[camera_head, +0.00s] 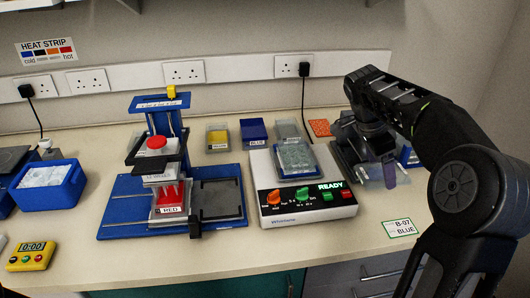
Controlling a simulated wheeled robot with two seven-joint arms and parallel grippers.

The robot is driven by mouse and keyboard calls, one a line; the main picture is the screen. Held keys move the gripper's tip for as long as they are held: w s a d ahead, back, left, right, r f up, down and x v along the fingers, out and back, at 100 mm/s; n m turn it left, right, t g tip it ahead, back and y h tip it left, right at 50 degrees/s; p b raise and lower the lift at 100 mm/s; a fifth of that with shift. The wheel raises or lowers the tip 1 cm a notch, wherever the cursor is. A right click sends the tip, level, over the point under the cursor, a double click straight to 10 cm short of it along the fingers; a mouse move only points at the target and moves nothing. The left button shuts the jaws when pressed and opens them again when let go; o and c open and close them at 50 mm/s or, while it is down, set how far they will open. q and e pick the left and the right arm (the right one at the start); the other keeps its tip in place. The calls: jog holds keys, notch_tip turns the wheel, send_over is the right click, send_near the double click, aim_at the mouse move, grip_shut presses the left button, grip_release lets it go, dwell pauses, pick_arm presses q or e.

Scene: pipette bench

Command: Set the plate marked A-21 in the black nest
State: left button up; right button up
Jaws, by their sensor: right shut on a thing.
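My right gripper (388,172) hangs over the right part of the bench, right of the white device. It is shut on what looks like a clear plate (368,176), partly hidden by the gripper. I cannot read a mark A-21 on any plate. A dark, flat, square nest (219,198) lies on the right side of the blue press base (120,214), and it looks empty. Another clear plate (294,157) sits on top of the white device (292,207). My left gripper is not in view.
The press tower (158,105) rises left of the dark nest. The white device, lit READY, stands between the nest and my right gripper. A card B-07 BLUE (399,228) lies at the front right. Small yellow and blue boxes (254,131) stand behind. A blue tub (50,184) is at left.

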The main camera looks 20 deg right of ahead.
jog(key=shift+w+r, duration=0.1)
jog(key=shift+w, duration=0.05)
dwell(0.4)
notch_tip(320, 180, down, 6)
jog(key=shift+f+p, duration=0.1)
jog(key=shift+p, duration=0.2)
notch_tip(320, 180, down, 3)
jog(key=shift+f+p, duration=0.1)
jog(key=shift+p, duration=0.2)
jog(key=shift+f, duration=0.25)
